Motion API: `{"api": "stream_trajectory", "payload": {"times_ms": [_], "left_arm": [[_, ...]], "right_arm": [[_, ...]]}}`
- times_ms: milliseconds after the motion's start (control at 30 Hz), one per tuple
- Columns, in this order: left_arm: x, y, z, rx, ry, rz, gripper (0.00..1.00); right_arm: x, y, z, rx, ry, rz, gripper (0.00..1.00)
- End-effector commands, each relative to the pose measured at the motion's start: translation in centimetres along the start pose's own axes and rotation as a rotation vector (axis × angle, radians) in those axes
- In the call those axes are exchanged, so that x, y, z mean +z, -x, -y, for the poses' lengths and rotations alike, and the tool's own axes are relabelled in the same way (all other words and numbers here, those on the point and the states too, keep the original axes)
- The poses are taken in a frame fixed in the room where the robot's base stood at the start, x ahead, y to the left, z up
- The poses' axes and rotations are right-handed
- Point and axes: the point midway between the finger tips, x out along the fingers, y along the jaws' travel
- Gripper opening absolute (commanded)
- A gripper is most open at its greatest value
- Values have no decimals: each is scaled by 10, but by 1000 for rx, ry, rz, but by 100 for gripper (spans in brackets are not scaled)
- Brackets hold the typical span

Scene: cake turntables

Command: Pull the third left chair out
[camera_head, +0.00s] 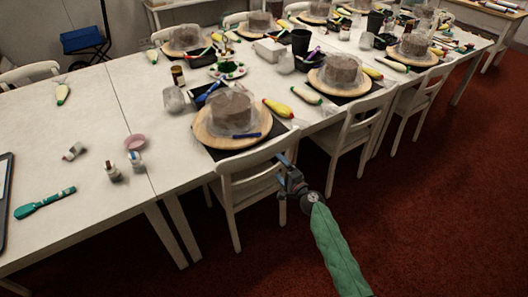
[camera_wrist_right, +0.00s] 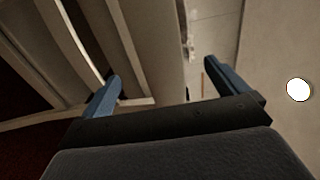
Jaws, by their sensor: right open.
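White wooden chairs line the near side of the long table. The closest chair (camera_head: 262,172) stands at the table edge, its seat partly under the tabletop. A second chair (camera_head: 362,125) and a third chair (camera_head: 424,96) stand farther right along the same side. My right gripper (camera_head: 287,170) is at the right end of the closest chair's backrest. In the right wrist view, my right gripper (camera_wrist_right: 160,88) has its blue fingers apart, with pale chair parts (camera_wrist_right: 150,45) ahead and between them. I cannot tell whether they touch. My left gripper is not in view.
The white table (camera_head: 95,105) holds round wooden boards with cakes (camera_head: 228,108), bottles, tools and piping bags. A blue folding stool (camera_head: 84,40) stands behind it. Red carpet (camera_head: 440,200) is open on the right and in front.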

Motion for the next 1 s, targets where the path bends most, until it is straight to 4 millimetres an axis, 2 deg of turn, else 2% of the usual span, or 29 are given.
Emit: {"api": "stream_trajectory", "payload": {"times_ms": [100,333,800,1000], "left_arm": [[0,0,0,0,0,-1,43],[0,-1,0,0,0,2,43],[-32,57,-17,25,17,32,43],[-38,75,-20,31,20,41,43]], "right_arm": [[0,-22,1,-1,-1,0,98],[0,-54,-1,0,1,2,98],[0,-115,-2,-1,1,1,98],[0,-128,-1,0,0,1,98]]}}
